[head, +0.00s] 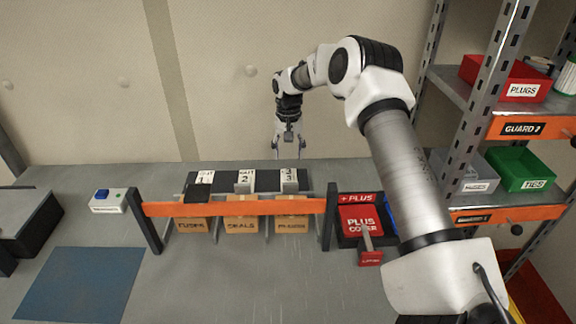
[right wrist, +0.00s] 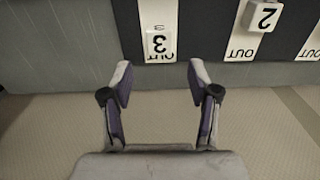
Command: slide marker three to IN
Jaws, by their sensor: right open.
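Marker three (right wrist: 158,43) is a small white block with a black 3. It sits on a white strip of the dark board, at the strip's OUT end, partly over the OUT lettering. It also shows in the head view (head: 289,176) as the rightmost of the three markers. My right gripper (head: 288,140) points down just behind the board. In the right wrist view its fingers (right wrist: 160,80) are apart and empty, just short of marker three and not touching it. The IN end of this strip is not readable. My left gripper is not in view.
Marker two (head: 244,180) and marker one (head: 204,177) stand left on the board. An orange bar (head: 235,208) on dark posts crosses in front, with labelled boxes (head: 241,226) below. A red plus cover (head: 361,220) and a shelf (head: 445,88) are to the right.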

